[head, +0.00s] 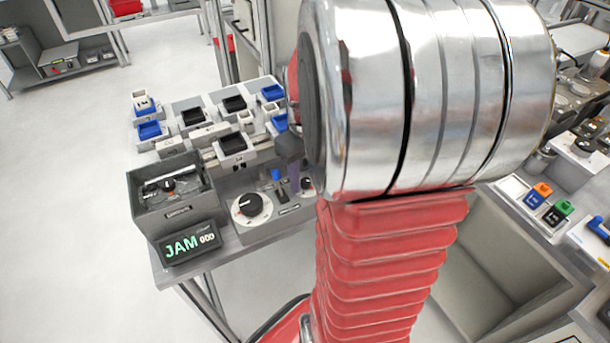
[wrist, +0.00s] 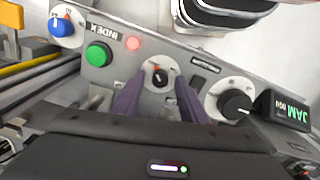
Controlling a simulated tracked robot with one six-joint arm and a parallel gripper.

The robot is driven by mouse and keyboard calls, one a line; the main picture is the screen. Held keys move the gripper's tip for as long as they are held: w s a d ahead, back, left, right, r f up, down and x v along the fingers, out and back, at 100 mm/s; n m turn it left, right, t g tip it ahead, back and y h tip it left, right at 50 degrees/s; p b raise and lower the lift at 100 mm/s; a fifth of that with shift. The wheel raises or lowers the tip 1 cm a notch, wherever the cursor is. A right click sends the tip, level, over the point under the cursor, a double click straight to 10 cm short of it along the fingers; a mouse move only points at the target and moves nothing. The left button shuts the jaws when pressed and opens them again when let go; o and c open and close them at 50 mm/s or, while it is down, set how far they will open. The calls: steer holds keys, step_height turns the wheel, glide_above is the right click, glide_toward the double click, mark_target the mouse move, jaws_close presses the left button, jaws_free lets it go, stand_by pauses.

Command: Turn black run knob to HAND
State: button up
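A small black knob (wrist: 160,76) on a pale round dial sits on a grey panel in the wrist view. Its dial marks are too small to read. My gripper (wrist: 158,84) is open, with its two purple fingers apart on either side of this knob in the picture; I cannot tell whether they touch it. A larger black knob (wrist: 236,104) on a white dial is to the right, and it also shows in the head view (head: 250,205). In the head view my gripper (head: 293,174) is partly hidden by my arm, over the panel's right part.
A display reading JAM (head: 190,243) stands before a grey open box (head: 178,215). Several small bins (head: 232,103) stand behind the panel.

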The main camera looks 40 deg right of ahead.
mark_target(302, 181)
step_height(302, 181, up, 14)
steer(key=shift+f, duration=0.15)
stand_by(0.7)
stand_by(0.5)
steer(key=s+a+t, duration=0.2)
steer(key=a, duration=0.9)
steer(key=s+a+f+t, duration=0.1)
steer(key=s+a+t, duration=0.1)
steer(key=a, duration=1)
steer(key=shift+s+f+n+t, duration=0.2)
steer(key=shift+s+n+t, duration=0.2)
steer(key=shift+t, duration=0.4)
